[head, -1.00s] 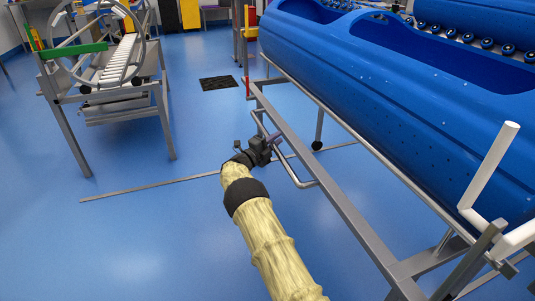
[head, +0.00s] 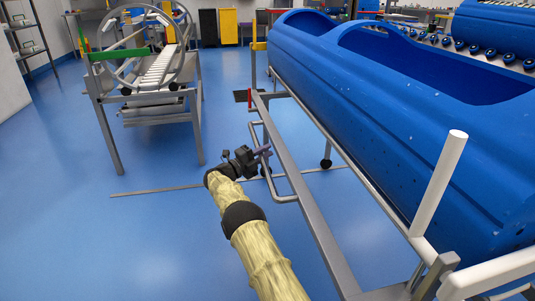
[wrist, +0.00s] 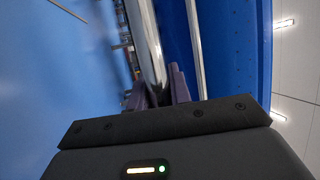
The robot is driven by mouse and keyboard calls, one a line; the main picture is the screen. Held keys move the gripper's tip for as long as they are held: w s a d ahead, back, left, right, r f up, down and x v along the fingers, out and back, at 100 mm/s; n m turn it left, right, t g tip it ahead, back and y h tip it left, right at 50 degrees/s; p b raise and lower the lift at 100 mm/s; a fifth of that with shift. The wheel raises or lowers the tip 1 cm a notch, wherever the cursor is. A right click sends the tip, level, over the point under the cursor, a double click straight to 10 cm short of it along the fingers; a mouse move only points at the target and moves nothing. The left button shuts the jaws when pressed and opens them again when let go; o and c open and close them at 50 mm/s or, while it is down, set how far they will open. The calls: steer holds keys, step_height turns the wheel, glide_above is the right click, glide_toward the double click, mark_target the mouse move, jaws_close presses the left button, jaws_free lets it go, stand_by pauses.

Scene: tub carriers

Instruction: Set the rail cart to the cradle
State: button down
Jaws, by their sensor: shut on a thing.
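The rail cart is a long blue tub (head: 400,125) on a grey metal frame (head: 300,185), filling the right of the head view. A bent metal handle (head: 285,198) sticks out from the frame's left side. My gripper (head: 262,153) is shut on this handle. In the wrist view, the purple fingers of my gripper (wrist: 159,90) lie on both sides of a shiny bar (wrist: 150,45). I cannot tell for sure which thing is the cradle. A metal stand with large rings and white rollers (head: 150,75) is at the left, apart from the cart.
A thin metal strip (head: 160,188) lies across the floor below the stand and cart. A white post (head: 438,185) rises at the cart's near end. Another blue tub (head: 500,25) and a row of blue wheels (head: 470,40) are behind. Blue floor at the left is clear.

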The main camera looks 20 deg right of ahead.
steer(key=shift+a, duration=0.15)
steer(key=c, duration=1.3)
jaws_free()
steer(key=shift+w, duration=0.1)
steer(key=shift+a, duration=0.15)
steer(key=p+v, duration=0.5)
steer(key=v, duration=1.2)
steer(key=shift+s, duration=0.2)
steer(key=shift+f, duration=0.1)
